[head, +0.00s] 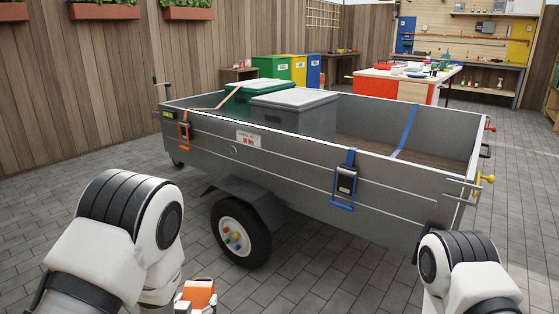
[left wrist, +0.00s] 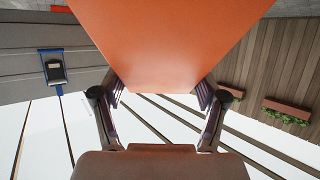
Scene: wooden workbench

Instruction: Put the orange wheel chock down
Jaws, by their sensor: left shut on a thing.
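The orange wheel chock (head: 199,291) is at the bottom edge of the head view, left of the trailer's wheel (head: 241,232) and apart from it in the picture. My left gripper (head: 197,303) is shut on it. In the left wrist view the orange chock (left wrist: 160,35) fills the upper middle, between the two fingers of my left gripper (left wrist: 159,95). The lower part of the chock and its gap to the ground are hidden. My right gripper is out of view; only part of my right arm shows at lower right.
A grey trailer (head: 290,175) stands ahead on grey paving (head: 330,270). It carries a grey box (head: 295,115) and a green box (head: 250,100). A blue strap buckle (head: 345,183) hangs on its side. Paving right of the wheel is clear.

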